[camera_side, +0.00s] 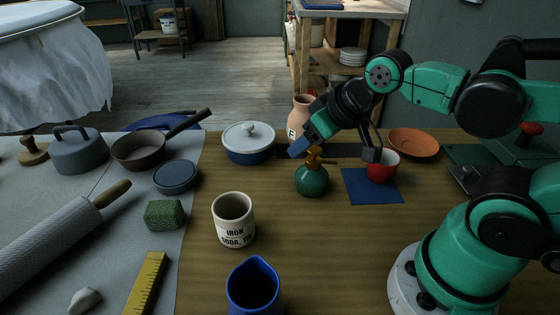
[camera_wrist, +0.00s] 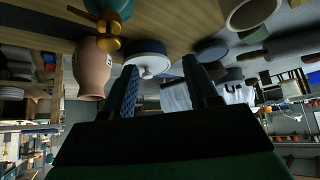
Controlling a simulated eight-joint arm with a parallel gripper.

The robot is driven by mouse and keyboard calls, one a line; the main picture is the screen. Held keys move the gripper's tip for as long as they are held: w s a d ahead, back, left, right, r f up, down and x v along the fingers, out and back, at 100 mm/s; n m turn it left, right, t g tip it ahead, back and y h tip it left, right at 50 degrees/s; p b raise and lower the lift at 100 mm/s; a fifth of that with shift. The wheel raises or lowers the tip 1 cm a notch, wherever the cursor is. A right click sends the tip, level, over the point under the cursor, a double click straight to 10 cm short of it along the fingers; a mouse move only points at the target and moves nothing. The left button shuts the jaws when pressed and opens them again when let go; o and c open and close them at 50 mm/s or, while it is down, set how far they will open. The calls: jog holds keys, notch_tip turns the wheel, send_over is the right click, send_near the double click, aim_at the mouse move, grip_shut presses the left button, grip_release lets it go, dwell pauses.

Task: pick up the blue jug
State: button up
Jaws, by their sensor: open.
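The blue jug (camera_side: 254,288) stands upright at the near edge of the side view, with its dark mouth and pointed lip showing and its base cut off by the frame. I cannot make it out in the wrist view. My gripper (camera_side: 303,146) is up behind it, just above and behind the green bottle, well apart from the jug. Its two fingers are spread with nothing between them in the wrist view (camera_wrist: 162,85).
An inscribed cream crock (camera_side: 233,222) stands between jug and gripper. The green bottle (camera_side: 311,180) with its brass top, a lidded blue pot (camera_side: 249,146) and a red cup (camera_side: 383,167) on a blue cloth (camera_side: 362,190) are near the gripper. The wood right of the jug is clear.

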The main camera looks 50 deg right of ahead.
jog(key=m+g+y, duration=0.4)
jog(key=m+g, duration=0.3)
send_near(247, 311)
jog(key=w+f, duration=0.2)
jog(key=f, duration=0.1)
jog(key=w+f, duration=0.2)
jog(key=shift+d+f, duration=0.1)
jog(key=shift+d, duration=0.3)
jog(key=s+a+g, duration=0.1)
jog(key=s+a+m+g, duration=0.2)
jog(key=s+a, duration=0.1)
jog(key=shift+s+a+f+h, duration=0.1)
jog(key=shift+f+h, duration=0.2)
jog(key=shift+f, duration=0.05)
jog(key=shift+s+a+f+m, duration=0.25)
jog(key=shift+s+a+m, duration=0.05)
jog(key=shift+s, duration=0.05)
jog(key=shift+x, duration=2.5)
grip_shut()
